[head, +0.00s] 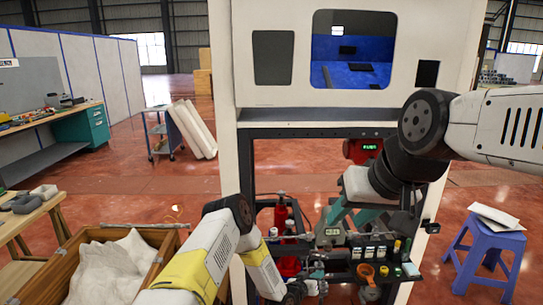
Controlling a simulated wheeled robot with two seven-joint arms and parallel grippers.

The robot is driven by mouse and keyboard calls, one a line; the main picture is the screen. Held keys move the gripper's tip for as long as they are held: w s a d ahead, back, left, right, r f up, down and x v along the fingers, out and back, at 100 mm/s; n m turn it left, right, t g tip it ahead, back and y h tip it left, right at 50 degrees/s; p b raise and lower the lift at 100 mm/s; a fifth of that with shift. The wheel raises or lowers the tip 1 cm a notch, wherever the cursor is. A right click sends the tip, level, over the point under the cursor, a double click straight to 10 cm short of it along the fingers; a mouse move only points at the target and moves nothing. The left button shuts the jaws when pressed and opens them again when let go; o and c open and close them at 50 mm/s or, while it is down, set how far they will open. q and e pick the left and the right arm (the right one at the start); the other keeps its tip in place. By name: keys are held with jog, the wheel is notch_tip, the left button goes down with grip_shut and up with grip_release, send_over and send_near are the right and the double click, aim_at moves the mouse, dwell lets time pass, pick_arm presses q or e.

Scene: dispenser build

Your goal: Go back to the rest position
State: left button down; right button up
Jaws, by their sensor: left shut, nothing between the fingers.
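My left arm comes in from the lower left, with white and yellow links bent downward. My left gripper (314,285) is low in front of the dispenser frame, beside the crowded black shelf. It is small and partly lost among the parts there; it is shut with nothing in it. My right arm comes in from the right, and its dark wrist is in front of the frame's right post. My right gripper (408,219) is small and dark below that wrist, above the shelf's right side. I cannot tell whether its fingers are open or shut.
The tall white dispenser frame (229,120) stands straight ahead. Its black shelf (405,284) holds bottles and small parts. A wooden crate (167,246) with white material is at lower left. A blue stool (487,246) with papers stands at right. The red floor between crate and cart (158,132) is mostly clear.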

pick_arm(q)
jog(key=w+a+r+m+g+y, duration=0.1)
jog(key=w+a+r, duration=0.3)
jog(key=r, duration=0.5)
jog(key=w+a+r+y, duration=0.1)
jog(key=w+a+r, duration=0.25)
jog(key=r, duration=0.55)
jog(key=s+a+r+g+y, duration=0.1)
jog(key=s+a+r+y, duration=0.1)
jog(key=a+r, duration=0.55)
jog(key=s+a+r+y, duration=0.1)
jog(key=s+a+r, duration=0.25)
jog(key=r, duration=0.65)
jog(key=s+a+r+n+g+y, duration=0.1)
jog(key=s+a+r, duration=0.45)
jog(key=s, duration=0.25)
jog(key=s+a+r+n+y, duration=0.1)
jog(key=s+a+r, duration=0.3)
jog(key=s+r, duration=0.3)
jog(key=s+a+r, duration=0.1)
jog(key=s+a, duration=0.1)
jog(key=s, duration=0.7)
jog(key=s+a+r+n+g, duration=0.1)
jog(key=s+a, duration=0.1)
jog(key=s, duration=0.8)
jog(key=shift+g, duration=0.3)
jog(key=shift+w+r, duration=0.1)
